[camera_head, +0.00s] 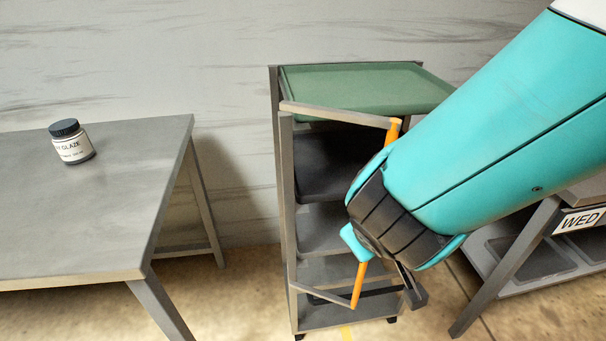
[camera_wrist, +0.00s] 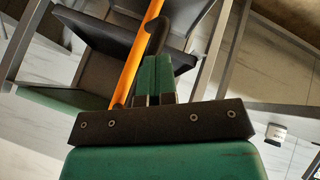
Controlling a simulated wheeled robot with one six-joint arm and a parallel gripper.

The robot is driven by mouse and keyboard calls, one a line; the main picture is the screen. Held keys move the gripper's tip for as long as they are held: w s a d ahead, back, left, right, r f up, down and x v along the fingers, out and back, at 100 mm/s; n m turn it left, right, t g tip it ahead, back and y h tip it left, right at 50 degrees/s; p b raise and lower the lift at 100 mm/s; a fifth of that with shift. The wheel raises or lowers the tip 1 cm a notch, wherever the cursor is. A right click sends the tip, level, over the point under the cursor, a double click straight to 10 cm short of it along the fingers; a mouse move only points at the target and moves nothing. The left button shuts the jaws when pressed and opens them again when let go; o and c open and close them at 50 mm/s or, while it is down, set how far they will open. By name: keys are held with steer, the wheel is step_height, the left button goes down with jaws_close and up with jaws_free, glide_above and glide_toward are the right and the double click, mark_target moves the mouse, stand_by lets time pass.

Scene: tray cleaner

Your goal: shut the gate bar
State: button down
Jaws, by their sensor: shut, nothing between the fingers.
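The gate bar (camera_head: 359,285) is orange and upright, carried by grey arms (camera_head: 335,114) at top and bottom on the left side of the rack (camera_head: 284,200). My wrist hides its middle part. It also shows in the wrist view (camera_wrist: 138,50), running diagonally just left of my fingers. My gripper (camera_head: 410,287) is low in front of the rack, near the bar's lower part, mostly hidden by my arm. In the wrist view my gripper (camera_wrist: 157,78) is shut and empty, close beside the bar. Whether it touches the bar, I cannot tell.
The rack holds a green tray (camera_head: 360,85) on top and darker trays (camera_head: 325,172) below. A grey table (camera_head: 90,200) with a glaze jar (camera_head: 72,142) stands at left. Another table with a "WED" label (camera_head: 582,220) stands at right, close to the rack.

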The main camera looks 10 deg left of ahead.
steer(key=w+d+n+y+p, duration=0.1)
steer(key=w+d+n, duration=0.3)
steer(key=w, duration=0.6)
steer(key=shift+w+r+y, duration=0.15)
steer(key=shift+w+y, duration=0.15)
steer(key=shift+y, duration=0.5)
steer(key=shift+w+d, duration=0.1)
steer(key=p+v, duration=0.1)
steer(key=v, duration=1.6)
steer(key=s+d+r+m+g+y+p, duration=0.1)
steer(key=s+r+m+g+p, duration=0.1)
steer(key=s, duration=0.5)
steer(key=s+d+r+m+g+y+p, duration=0.1)
steer(key=s+d+r+m+g+p, duration=0.1)
steer(key=s, duration=0.6)
steer(key=r+m+g, duration=0.1)
steer(key=r+g, duration=0.1)
steer(key=g, duration=0.1)
steer(key=shift+p, duration=0.3)
